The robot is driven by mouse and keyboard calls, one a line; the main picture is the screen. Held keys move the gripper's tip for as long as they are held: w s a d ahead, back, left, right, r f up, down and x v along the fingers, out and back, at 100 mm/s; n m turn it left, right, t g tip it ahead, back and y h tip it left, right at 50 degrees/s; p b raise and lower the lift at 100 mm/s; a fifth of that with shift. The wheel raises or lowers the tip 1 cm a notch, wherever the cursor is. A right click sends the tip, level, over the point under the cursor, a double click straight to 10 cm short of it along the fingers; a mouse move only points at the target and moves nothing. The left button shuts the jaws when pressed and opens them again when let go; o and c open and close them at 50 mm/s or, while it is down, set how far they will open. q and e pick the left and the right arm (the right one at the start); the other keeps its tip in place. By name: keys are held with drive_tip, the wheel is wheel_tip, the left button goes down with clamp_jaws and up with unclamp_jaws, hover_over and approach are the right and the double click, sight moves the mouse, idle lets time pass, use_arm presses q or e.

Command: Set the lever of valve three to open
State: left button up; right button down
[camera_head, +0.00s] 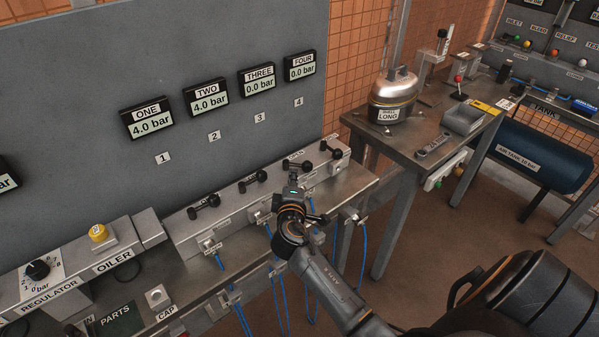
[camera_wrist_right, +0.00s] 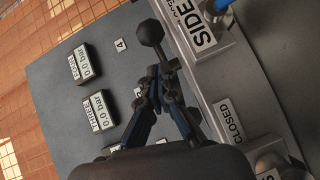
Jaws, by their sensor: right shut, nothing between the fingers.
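Valve three's black ball-ended lever (camera_head: 307,167) is on the valve bench, partly hidden by my right gripper (camera_head: 293,172). In the right wrist view its round knob (camera_wrist_right: 150,32) shows just beyond the fingertips of the gripper (camera_wrist_right: 160,76). The fingers are closed together with nothing between them, close beside the lever; I cannot tell whether they touch it. A "CLOSED" label (camera_wrist_right: 230,122) is on the metal housing beside the fingers. Gauge THREE (camera_head: 259,80) reads 0.0 bar. My left gripper is not in view.
Levers of valve one (camera_head: 203,206), two (camera_head: 253,181) and four (camera_head: 330,151) stand along the same bench. Gauges ONE (camera_head: 149,118) and TWO (camera_head: 206,97) read 4.0 bar, FOUR (camera_head: 300,66) 0.0 bar. Blue hoses (camera_head: 240,318) hang in front. A side table (camera_head: 360,124) stands to the right.

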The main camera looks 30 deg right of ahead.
drive_tip(key=shift+w+d+f, duration=0.1)
drive_tip(key=shift+d+f, duration=0.05)
drive_tip(key=shift+d, duration=0.45)
drive_tip(key=shift+d+f, duration=0.1)
drive_tip(key=shift+d, duration=0.5)
